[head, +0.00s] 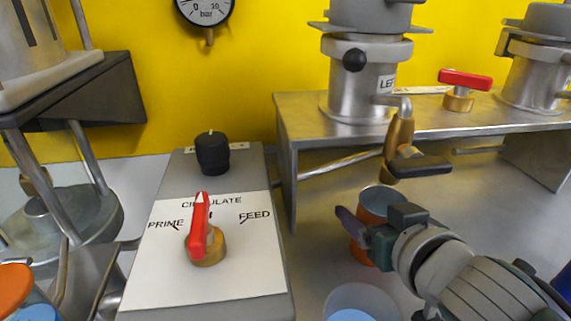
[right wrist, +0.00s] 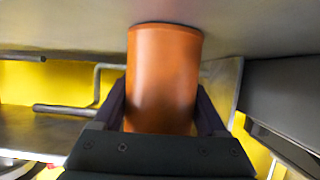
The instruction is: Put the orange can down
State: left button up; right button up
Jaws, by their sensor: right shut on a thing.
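The orange can (head: 377,204) is partly hidden behind my right gripper (head: 362,232) in the head view. It is below the spout of the left drum, in front of the steel bench. In the right wrist view the orange can (right wrist: 165,75) stands between the two dark fingers of my right gripper (right wrist: 165,115), which are shut on it. One end of the can is at or close to a grey surface there; I cannot tell whether it touches. My left gripper is not in view.
A brass tap (head: 399,140) hangs just above the can. A clear round container (head: 360,302) with blue in it is in front. The control panel (head: 270,278) with a red lever (head: 200,225) is left. The steel bench (head: 290,120) is behind.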

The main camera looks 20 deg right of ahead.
jog(key=shift+r, duration=0.1)
jog(key=o, duration=1.5)
jog(key=shift+r, duration=0.1)
jog(key=shift+s+a+r, duration=0.1)
jog(key=shift+s, duration=0.15)
jog(key=p+v, duration=0.2)
jog(key=v, duration=0.8)
jog(key=shift+s+a+p, duration=0.1)
jog(key=shift+s+p, duration=0.2)
jog(key=shift+s, duration=0.05)
jog(key=shift+s+r, duration=0.2)
jog(key=shift+s, duration=0.05)
